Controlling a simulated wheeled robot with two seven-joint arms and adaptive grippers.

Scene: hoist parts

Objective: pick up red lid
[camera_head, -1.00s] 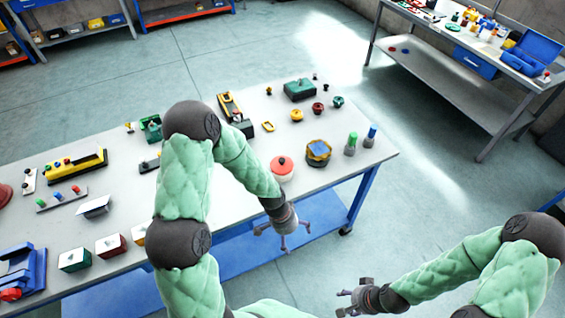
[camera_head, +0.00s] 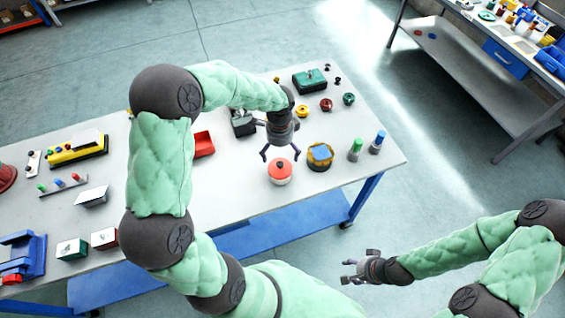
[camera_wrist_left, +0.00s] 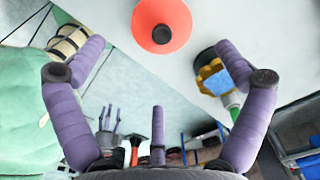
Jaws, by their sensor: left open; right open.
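The red lid (camera_head: 281,167) sits on a white round container near the table's front right part, with a dark knob on top. In the left wrist view the red lid (camera_wrist_left: 161,24) shows from above at the top middle, its upper edge cut off. My left gripper (camera_head: 280,155) is open and empty, with its fingers just behind and above the lid. In the wrist view the fingers (camera_wrist_left: 160,75) are spread apart and do not touch the lid. My right gripper (camera_head: 352,270) is open and empty, off the table at the lower right.
A yellow-and-blue round part (camera_head: 320,156) stands close to the right of the lid. Green (camera_head: 355,149) and blue (camera_head: 377,142) topped bottles stand further right. A red tray (camera_head: 204,144) lies to the left. The table's front edge (camera_head: 290,205) is near.

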